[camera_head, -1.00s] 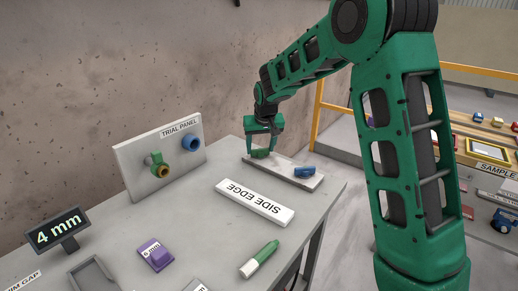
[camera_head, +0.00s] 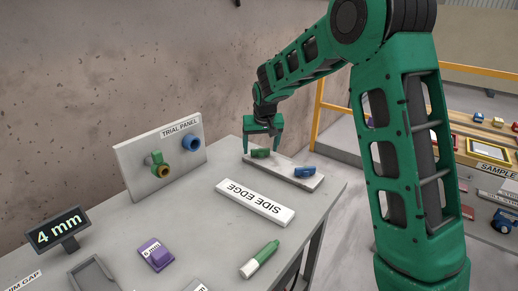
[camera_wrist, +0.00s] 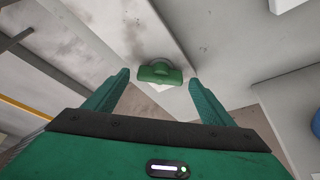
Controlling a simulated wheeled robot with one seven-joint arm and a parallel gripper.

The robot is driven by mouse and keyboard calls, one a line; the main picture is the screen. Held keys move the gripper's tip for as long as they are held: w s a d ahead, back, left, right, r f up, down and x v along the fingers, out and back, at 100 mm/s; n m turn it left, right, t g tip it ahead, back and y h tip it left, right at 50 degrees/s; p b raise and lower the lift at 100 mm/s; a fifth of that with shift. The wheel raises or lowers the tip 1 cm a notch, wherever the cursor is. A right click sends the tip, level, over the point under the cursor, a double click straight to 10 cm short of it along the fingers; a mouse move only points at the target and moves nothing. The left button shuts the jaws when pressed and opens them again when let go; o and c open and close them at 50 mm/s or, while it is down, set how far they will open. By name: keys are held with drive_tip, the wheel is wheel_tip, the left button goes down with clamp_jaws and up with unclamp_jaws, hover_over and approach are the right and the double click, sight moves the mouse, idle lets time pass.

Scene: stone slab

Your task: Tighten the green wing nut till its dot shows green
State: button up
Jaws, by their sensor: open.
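The green wing nut (camera_head: 260,154) sits on the pale slab (camera_head: 283,174) at the table's far end, left of a blue wing nut (camera_head: 304,171). My gripper (camera_head: 261,150) points down over the green one, open, with a finger on either side. In the wrist view the green wing nut (camera_wrist: 160,73) lies crosswise between the two fingertips (camera_wrist: 159,78), with a gap on each side. A small white patch shows beside it. I cannot make out a coloured dot.
The trial panel (camera_head: 140,158), with a green and a blue fitting, stands to the left. The side edge block (camera_head: 255,203) lies in front of the slab. A green-and-white marker (camera_head: 260,259), a purple block (camera_head: 156,254) and a 4 mm display (camera_head: 57,230) are nearer.

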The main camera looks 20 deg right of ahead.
drive_tip(key=v, duration=1)
drive_tip(key=shift+r, duration=0.3)
drive_tip(key=shift+s, duration=0.15)
drive_tip(key=s+d+m+g, duration=0.2)
drive_tip(key=s+d, duration=1.3)
drive_tip(key=s, duration=0.4)
drive_tip(key=s+d+f+m+g, duration=0.1)
drive_tip(key=s+f, duration=0.1)
drive_tip(key=s, duration=1.1)
drive_tip(key=s+d+f+m+g, duration=0.1)
drive_tip(key=s+f+m, duration=0.1)
drive_tip(key=s, duration=1.1)
drive_tip(key=shift+s+d+f+y, duration=0.3)
drive_tip(key=shift+s+f+y, duration=0.1)
drive_tip(key=shift+f, duration=0.4)
drive_tip(key=shift+w, duration=0.1)
